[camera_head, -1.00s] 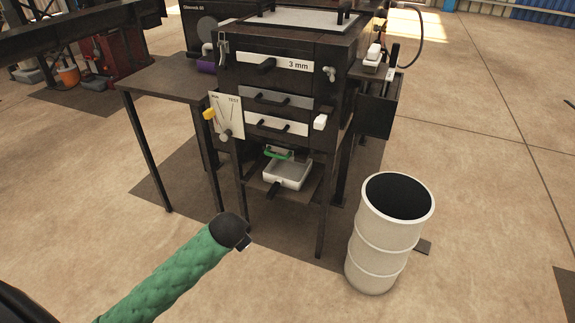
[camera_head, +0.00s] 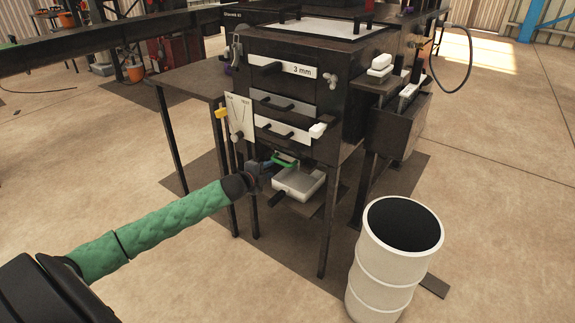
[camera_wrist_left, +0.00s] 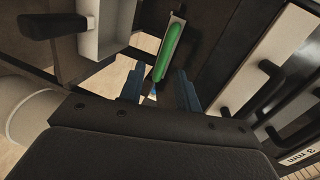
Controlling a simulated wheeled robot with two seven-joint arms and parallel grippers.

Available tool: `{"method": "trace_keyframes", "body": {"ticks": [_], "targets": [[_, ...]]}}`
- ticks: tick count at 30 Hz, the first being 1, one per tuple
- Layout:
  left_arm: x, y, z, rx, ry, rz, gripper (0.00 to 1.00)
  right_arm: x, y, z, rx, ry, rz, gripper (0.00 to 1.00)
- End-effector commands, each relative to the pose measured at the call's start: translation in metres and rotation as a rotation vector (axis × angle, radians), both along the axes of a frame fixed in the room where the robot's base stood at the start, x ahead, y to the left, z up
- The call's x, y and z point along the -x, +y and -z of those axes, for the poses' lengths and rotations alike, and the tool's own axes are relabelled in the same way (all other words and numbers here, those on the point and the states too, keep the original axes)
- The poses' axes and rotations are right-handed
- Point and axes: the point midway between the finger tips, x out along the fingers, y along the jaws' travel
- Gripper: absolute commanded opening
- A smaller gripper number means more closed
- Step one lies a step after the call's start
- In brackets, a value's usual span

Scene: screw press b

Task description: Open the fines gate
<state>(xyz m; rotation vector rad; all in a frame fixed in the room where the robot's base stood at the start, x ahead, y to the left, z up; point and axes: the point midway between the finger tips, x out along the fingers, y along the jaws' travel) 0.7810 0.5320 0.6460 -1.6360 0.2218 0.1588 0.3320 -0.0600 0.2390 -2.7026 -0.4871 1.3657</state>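The green handle (camera_head: 286,162) is on the lower front of the dark machine, just above a pale tray (camera_head: 299,183) with a black handle. My left gripper (camera_head: 265,165) is at the handle's left end. In the left wrist view, its two blue-grey fingers (camera_wrist_left: 160,80) are spread apart. The green handle (camera_wrist_left: 169,50) shows in the gap and beyond the fingertips. I cannot tell whether a finger touches it. The pale tray with its black handle also shows at upper left in the wrist view (camera_wrist_left: 103,28). My right gripper is not in view.
Above the green handle are drawers with black handles, one marked 3 mm (camera_head: 300,70). A TEST lever plate (camera_head: 239,117) stands left of them. A machine leg (camera_head: 252,205) is close to my left gripper. A white drum (camera_head: 385,275) stands at front right.

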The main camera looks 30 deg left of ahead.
Motion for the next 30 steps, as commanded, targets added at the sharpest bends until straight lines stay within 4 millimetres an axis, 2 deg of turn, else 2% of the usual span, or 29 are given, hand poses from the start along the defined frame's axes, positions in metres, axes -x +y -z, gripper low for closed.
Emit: {"method": "trace_keyframes", "body": {"ticks": [2,10,24,30], "targets": [[-0.001,-0.005,-0.004,-0.038,-0.029,0.037,0.33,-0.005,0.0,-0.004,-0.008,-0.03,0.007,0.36],[-0.009,-0.007,-0.003,-0.075,-0.033,0.047,0.33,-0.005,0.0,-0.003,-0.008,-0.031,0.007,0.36],[-0.059,-0.011,0.007,-0.073,-0.033,0.046,0.33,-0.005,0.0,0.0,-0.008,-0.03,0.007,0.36],[-0.072,-0.012,0.01,-0.073,-0.032,0.046,0.33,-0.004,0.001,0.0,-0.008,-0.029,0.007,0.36]]}}
